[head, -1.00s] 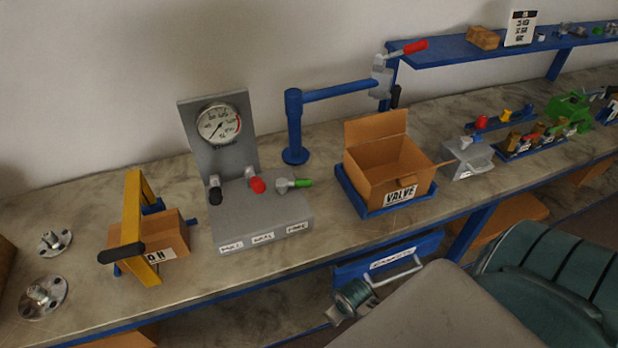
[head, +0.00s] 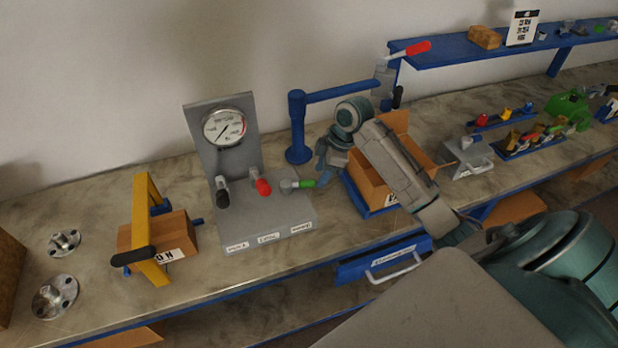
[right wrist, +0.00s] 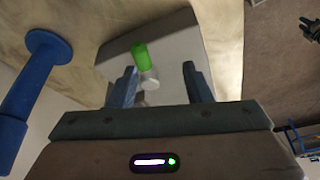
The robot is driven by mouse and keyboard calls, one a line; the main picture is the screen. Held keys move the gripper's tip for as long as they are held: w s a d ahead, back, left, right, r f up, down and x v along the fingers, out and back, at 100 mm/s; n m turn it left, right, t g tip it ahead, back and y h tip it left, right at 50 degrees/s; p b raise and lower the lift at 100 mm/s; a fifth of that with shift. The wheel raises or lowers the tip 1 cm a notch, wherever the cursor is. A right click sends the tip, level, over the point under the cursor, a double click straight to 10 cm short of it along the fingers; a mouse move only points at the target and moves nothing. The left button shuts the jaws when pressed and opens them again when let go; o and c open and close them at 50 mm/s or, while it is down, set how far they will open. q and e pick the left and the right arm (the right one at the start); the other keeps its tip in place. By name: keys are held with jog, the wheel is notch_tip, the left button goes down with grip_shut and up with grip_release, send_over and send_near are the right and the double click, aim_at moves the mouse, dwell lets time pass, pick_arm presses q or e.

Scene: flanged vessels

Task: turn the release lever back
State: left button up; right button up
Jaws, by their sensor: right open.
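A grey bench unit (head: 262,226) with a round pressure gauge (head: 225,127) stands on the worktop. It carries a black-handled lever (head: 222,194), a red-handled lever (head: 263,187) and a green-handled lever (head: 303,184), with small labels in front too blurred to read. My right gripper (head: 324,178) is just right of the green handle, pointing at it. In the right wrist view my right gripper (right wrist: 159,70) is open and empty. The green handle (right wrist: 140,54) shows ahead, between the finger lines and nearer the left finger. My left gripper is not in view.
A blue post (head: 298,130) with a horizontal arm stands behind my right wrist. An open cardboard box (head: 370,182) in a blue tray is partly hidden by my arm. A yellow-framed press (head: 146,230) and metal flanges (head: 55,297) are at left.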

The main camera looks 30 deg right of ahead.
aim_at(307, 181)
notch_tip(307, 181, up, 3)
jog(key=w+d, duration=0.2)
jog(key=shift+n+y, duration=0.3)
jog(key=shift+n, duration=0.1)
jog(key=p+x, duration=0.2)
jog(key=x, duration=0.2)
jog(key=p+x, duration=0.2)
jog(key=x, duration=0.2)
jog(key=shift+w+a+f, duration=0.1)
jog(key=shift+w, duration=0.15)
jog(key=shift+x, duration=0.85)
grip_shut()
